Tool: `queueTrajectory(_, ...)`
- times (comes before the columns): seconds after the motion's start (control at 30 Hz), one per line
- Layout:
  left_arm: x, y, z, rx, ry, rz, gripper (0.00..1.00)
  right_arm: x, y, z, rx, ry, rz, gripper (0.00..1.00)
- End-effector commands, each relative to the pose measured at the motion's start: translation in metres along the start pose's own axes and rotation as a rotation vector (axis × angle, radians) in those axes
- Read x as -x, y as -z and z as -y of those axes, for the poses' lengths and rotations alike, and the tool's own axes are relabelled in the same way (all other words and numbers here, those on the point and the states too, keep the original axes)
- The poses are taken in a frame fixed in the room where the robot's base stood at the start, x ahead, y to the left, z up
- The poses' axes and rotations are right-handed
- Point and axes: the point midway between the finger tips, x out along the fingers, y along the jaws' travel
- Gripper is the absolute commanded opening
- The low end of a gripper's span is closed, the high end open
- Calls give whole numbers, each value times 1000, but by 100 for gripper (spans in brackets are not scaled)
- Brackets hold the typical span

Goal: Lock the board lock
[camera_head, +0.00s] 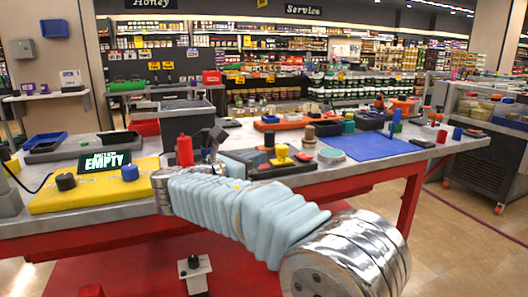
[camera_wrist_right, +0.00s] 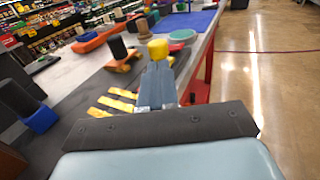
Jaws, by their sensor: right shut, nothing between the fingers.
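I cannot tell for sure which part is the board lock. A dark board with yellow stripes (camera_wrist_right: 112,104) lies left of my fingers in the right wrist view. A yellow knob (camera_wrist_right: 158,49) stands just beyond the fingertips, and a yellow knob shows on a dark base in the head view (camera_head: 282,152). My right gripper (camera_wrist_right: 157,68) is shut and empty, its fingers pointing at the knob. Whether they touch it is unclear. In the head view my right arm reaches across the table's front edge, and its hand is small beside the dark base. My left gripper is not in view.
A dark cylinder on an orange base (camera_wrist_right: 120,52) stands left of the knob. A yellow board (camera_head: 95,198) with a black and a blue knob lies at the left. A red bottle-like part (camera_head: 184,150) stands behind my arm. A blue mat (camera_head: 375,146) lies at the right.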

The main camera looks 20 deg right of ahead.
Motion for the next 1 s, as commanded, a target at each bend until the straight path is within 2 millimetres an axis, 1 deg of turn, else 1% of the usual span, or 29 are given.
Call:
queueTrajectory(0.03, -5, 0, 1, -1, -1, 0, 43, 12, 3, -1, -1, -5, 0, 0)
queueTrajectory(0.2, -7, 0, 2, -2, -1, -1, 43, 48, 3, -1, 0, -5, 0, 0)
queueTrajectory(0.3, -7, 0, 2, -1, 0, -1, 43, 66, 3, 0, 0, -5, 0, 0)
queueTrajectory(0.4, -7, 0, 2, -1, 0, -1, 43, 78, 2, 0, 0, -3, 0, 0)
queueTrajectory(0.5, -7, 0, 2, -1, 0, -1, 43, 85, 2, 0, -1, -3, 0, 0)
queueTrajectory(0.6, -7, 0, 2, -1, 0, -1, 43, 88, 2, 0, -1, -3, -1, 0)
queueTrajectory(1.0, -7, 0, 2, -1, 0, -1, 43, 88, 2, 0, 0, -3, -1, 0)
